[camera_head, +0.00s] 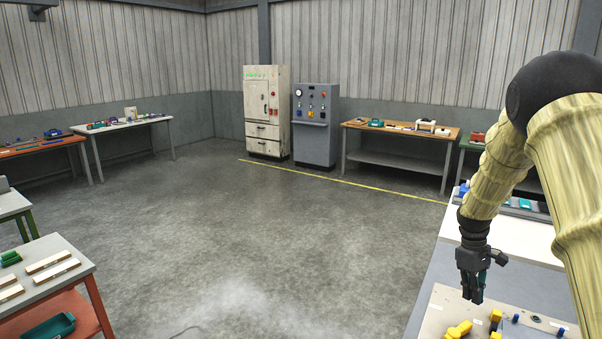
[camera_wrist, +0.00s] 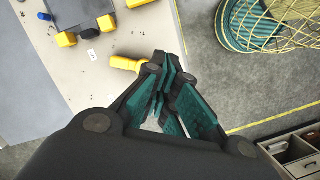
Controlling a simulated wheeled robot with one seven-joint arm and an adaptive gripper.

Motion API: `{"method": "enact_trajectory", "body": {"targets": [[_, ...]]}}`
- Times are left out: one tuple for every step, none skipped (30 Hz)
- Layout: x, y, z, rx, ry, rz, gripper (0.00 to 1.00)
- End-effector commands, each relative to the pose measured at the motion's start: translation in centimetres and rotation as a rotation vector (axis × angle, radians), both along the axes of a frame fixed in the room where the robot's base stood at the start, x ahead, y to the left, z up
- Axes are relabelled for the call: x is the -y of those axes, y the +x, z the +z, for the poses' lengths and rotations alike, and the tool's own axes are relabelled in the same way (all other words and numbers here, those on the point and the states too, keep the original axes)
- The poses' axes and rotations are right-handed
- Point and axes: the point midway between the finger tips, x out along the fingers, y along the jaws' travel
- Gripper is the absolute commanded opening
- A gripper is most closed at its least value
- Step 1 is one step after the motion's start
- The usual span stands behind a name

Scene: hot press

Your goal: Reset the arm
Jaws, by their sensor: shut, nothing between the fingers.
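My gripper (camera_head: 474,288) hangs from my arm at the right of the head view, pointing down above the worktop (camera_head: 437,312) at the lower right. In the wrist view my gripper (camera_wrist: 163,88) shows dark links and green finger pads drawn together, with nothing held. A yellow piece (camera_head: 459,329) lies on the worktop below the fingers. A yellow piece also shows just beyond the fingertips in the wrist view (camera_wrist: 125,63); I cannot tell whether the fingers touch it.
A grey plate (camera_wrist: 75,12) with yellow blocks sits on the worktop. A green netted basket (camera_wrist: 250,25) stands on the floor. A table (camera_head: 60,255) with wooden bars is at the left. A beige cabinet (camera_head: 266,135) and grey control cabinet (camera_head: 315,140) stand behind. The middle floor is clear.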

Motion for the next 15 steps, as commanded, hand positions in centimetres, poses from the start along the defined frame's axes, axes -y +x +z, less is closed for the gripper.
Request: {"method": "enact_trajectory", "body": {"targets": [[-0.1,-0.5,-1.1,-0.002,0.0,-0.006,0.0],[-0.2,-0.6,-1.6,0.001,-0.001,-0.01,0.0],[-0.4,-0.9,-2.3,0.002,-0.002,-0.014,0.0],[-0.6,-1.1,-2.8,0.005,-0.003,-0.016,0.0],[-0.7,-1.3,-3.4,0.007,-0.004,-0.019,0.0],[-1.0,-1.6,-4.2,0.011,-0.005,-0.025,0.0],[-1.2,-1.9,-4.8,0.012,-0.005,-0.027,0.0],[-1.5,-2.2,-5.5,0.015,-0.006,-0.031,0.0],[-1.9,-2.6,-6.3,0.02,-0.006,-0.035,0.0],[-2.2,-3.0,-7.0,0.024,-0.006,-0.038,0.0],[-2.5,-3.3,-7.7,0.028,-0.007,-0.042,0.0],[-3.1,-3.8,-8.8,0.031,-0.008,-0.047,0.0],[-3.4,-4.1,-9.7,0.034,-0.009,-0.051,0.0],[-3.9,-4.5,-10.7,0.038,-0.009,-0.057,0.0],[-4.5,-5.2,-12.1,0.042,-0.009,-0.063,0.0]]}}
